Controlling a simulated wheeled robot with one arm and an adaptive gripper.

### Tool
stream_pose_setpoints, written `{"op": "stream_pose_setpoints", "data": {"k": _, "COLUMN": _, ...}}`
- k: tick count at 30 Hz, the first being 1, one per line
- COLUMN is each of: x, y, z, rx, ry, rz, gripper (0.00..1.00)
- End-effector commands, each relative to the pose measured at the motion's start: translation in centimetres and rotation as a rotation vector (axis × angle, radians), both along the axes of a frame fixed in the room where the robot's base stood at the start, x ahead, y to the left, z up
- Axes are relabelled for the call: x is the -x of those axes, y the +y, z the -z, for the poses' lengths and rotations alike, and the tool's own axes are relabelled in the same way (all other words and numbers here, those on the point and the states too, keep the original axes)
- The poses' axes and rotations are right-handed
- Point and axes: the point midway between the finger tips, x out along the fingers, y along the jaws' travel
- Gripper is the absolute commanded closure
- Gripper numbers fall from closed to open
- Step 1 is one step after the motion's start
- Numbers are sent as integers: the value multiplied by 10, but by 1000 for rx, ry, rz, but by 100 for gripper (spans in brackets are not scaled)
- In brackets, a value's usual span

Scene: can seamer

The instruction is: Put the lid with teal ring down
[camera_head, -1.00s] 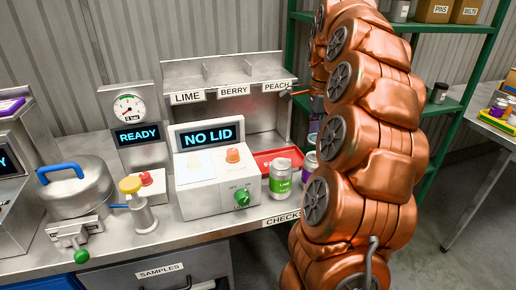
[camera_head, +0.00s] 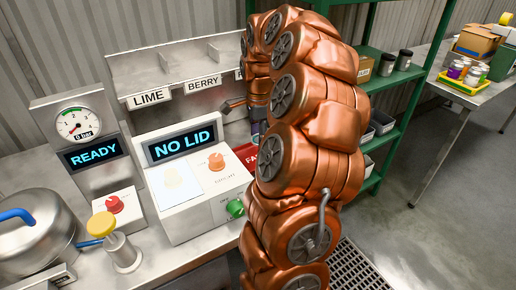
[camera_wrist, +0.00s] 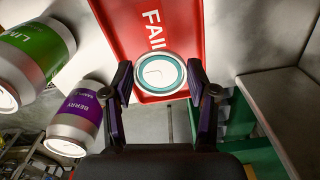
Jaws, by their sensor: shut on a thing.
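The lid with teal ring (camera_wrist: 160,73) is a round silver disc with a teal band and a pale centre, seen in the wrist view. My gripper (camera_wrist: 159,78) has its two dark fingers on either side of the lid and is shut on it. Behind the lid is a red tray (camera_wrist: 185,28) marked FAIL; I cannot tell how high the lid is above it.
In the wrist view a green lime can (camera_wrist: 38,52) and a purple berry can (camera_wrist: 76,118) stand left of my fingers. In the head view, a white box with a NO LID display (camera_head: 183,145) and a READY gauge panel (camera_head: 85,140) stand on the bench. Green shelving (camera_head: 385,85) is behind my arm.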

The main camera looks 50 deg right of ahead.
Motion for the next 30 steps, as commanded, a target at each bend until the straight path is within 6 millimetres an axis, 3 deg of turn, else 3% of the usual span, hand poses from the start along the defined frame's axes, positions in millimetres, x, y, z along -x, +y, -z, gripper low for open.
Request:
{"op": "stream_pose_setpoints", "data": {"k": 15, "x": 2, "y": 1, "z": 54, "rx": -4, "ry": 5, "rz": 0, "gripper": 59}}
{"op": "stream_pose_setpoints", "data": {"k": 29, "x": 1, "y": 0, "z": 61, "rx": -2, "ry": 1, "rz": 0, "gripper": 59}}
{"op": "stream_pose_setpoints", "data": {"k": 30, "x": 1, "y": 0, "z": 60, "rx": -2, "ry": 1, "rz": 0, "gripper": 40}}
